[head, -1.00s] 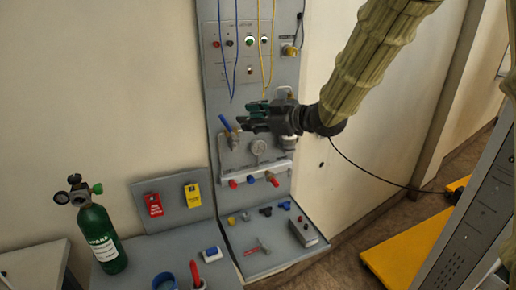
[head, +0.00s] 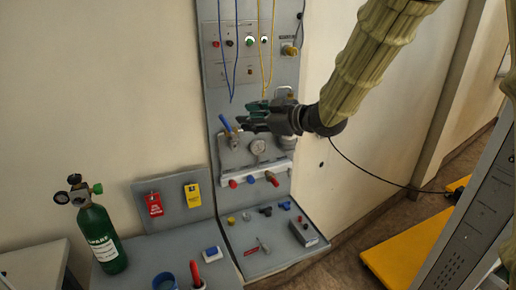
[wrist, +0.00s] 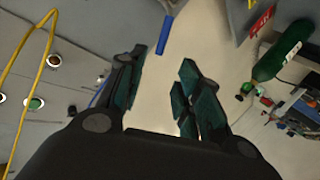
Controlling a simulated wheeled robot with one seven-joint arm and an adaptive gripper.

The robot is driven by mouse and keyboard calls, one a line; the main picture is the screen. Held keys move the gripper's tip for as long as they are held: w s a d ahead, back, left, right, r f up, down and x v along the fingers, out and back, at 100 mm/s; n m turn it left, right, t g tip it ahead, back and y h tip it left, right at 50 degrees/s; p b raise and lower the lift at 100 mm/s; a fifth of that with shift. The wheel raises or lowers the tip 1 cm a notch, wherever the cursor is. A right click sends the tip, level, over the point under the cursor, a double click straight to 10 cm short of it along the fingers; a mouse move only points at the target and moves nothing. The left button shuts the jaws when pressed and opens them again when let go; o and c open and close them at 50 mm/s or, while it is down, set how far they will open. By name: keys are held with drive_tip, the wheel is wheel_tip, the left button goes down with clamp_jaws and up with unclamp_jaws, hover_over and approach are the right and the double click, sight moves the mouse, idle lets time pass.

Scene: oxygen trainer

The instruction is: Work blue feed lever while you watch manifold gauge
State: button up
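The blue feed lever (head: 226,124) sticks up and to the left from the wall panel in the head view. It also shows as a blue bar in the wrist view (wrist: 165,35), beyond the fingertips. My gripper (head: 250,115) is just right of the lever, with its green-padded fingers pointing left toward it. In the wrist view my gripper (wrist: 160,85) has its fingers apart with nothing between them. The fingers look clear of the lever. The round manifold gauge (head: 258,146) is below my gripper; its dial faces out but its needle is too small to read.
A white manifold bar (head: 250,176) with red and blue knobs sits below the gauge. Blue cords (head: 237,60) and yellow cords (head: 262,70) hang above my gripper. A green cylinder (head: 101,238) stands at lower left. Small fittings lie on the grey shelf (head: 275,252).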

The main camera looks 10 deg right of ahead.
sight(226, 124)
idle(0.4)
drive_tip(key=w+a+m+t+h+b, duration=0.1)
drive_tip(key=a+m+t, duration=0.5)
drive_tip(key=m, duration=1.3)
drive_tip(key=s+f+m+t+h+b, duration=0.15)
drive_tip(key=m+h, duration=0.35)
drive_tip(key=m, duration=0.7)
drive_tip(key=s+f+m+g+h, duration=0.1)
drive_tip(key=s+f+m+h, duration=0.2)
drive_tip(key=m, duration=1)
drive_tip(key=shift+t+h, duration=0.25)
drive_tip(key=shift+h, duration=0.35)
drive_tip(key=w+p, duration=0.1)
drive_tip(key=w, duration=0.3)
drive_tip(key=w+p, duration=0.1)
drive_tip(key=w, duration=0.3)
drive_tip(key=w+a+p, duration=0.1)
drive_tip(key=w+p, duration=0.1)
drive_tip(key=w, duration=0.2)
drive_tip(key=shift+w+f, duration=0.15)
drive_tip(key=shift+f, duration=0.1)
clamp_jaws()
